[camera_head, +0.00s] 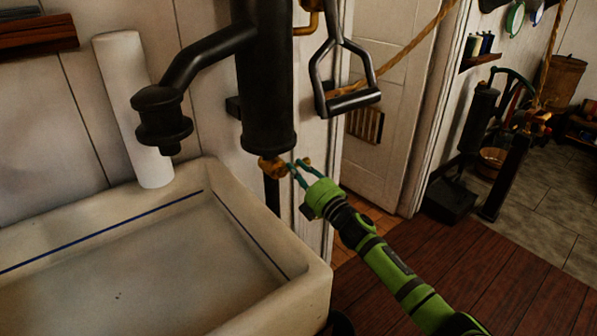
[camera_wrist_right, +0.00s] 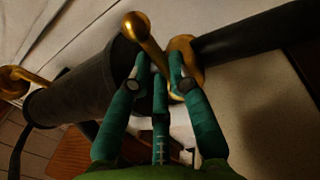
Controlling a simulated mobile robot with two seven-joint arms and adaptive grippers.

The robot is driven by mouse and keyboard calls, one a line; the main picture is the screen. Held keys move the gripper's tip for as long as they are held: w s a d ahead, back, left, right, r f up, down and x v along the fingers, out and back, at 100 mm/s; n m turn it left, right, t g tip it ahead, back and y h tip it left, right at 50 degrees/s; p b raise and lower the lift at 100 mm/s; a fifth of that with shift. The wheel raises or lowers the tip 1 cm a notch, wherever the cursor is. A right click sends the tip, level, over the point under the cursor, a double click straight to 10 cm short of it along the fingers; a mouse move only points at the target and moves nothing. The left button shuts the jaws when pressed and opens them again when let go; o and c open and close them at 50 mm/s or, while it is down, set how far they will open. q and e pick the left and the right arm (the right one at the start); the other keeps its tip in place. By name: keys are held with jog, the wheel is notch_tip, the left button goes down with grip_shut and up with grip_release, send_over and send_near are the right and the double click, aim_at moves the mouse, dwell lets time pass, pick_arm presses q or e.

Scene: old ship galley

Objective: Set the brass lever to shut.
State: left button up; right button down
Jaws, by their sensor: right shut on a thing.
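The brass lever (camera_head: 270,168) sits at the foot of the black pump body (camera_head: 264,90), beside the stone sink. In the right wrist view the lever (camera_wrist_right: 150,42) is a slanting brass rod with a ball end, next to a round brass fitting (camera_wrist_right: 184,48). My right gripper (camera_head: 297,167) reaches it from the lower right, with green fingers. In the wrist view the gripper (camera_wrist_right: 160,66) is shut on the lever's rod, the ball end sticking out beyond the fingertips. The fingers hide part of the rod. My left gripper is not in view.
The pale sink (camera_head: 235,205) fills the lower left, its rim close to my right gripper. The pump's black spout (camera_head: 165,115) overhangs it. A black pump handle (camera_head: 347,75) hangs above my right arm. Open wooden floor (camera_head: 500,285) lies at right.

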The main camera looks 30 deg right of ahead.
jog(key=c, duration=1.4)
grip_release()
jog(key=v, duration=1.2)
jog(key=shift+f, duration=0.1)
